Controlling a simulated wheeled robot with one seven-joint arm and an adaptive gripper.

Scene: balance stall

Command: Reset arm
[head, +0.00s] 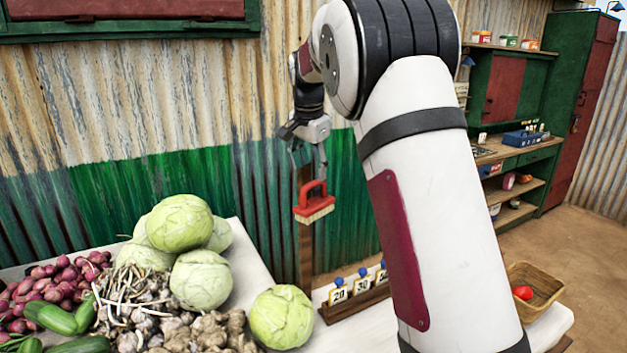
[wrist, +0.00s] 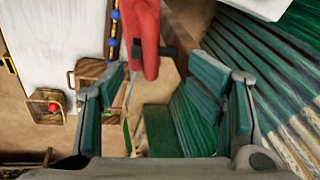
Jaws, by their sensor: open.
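My gripper (head: 308,158) hangs fingers-down in front of the corrugated wall, left of my white arm. In the wrist view my gripper (wrist: 160,75) has its two green-padded fingers spread wide apart, with nothing clamped between the pads. A brush with a red handle and pale bristles (head: 314,203) is just below the fingers in the head view. Its red handle (wrist: 143,35) shows at the top of the wrist view, beyond the fingertips. What holds the brush up is not clear; a wooden post (head: 305,250) stands under it.
A stall table (head: 242,262) bears cabbages (head: 180,222), onions, garlic, ginger and cucumbers at lower left. Numbered weights (head: 362,283) stand in a wooden rack behind my arm. A basket (head: 540,280) with a red item sits at right. Green shelving (head: 515,85) stands far right.

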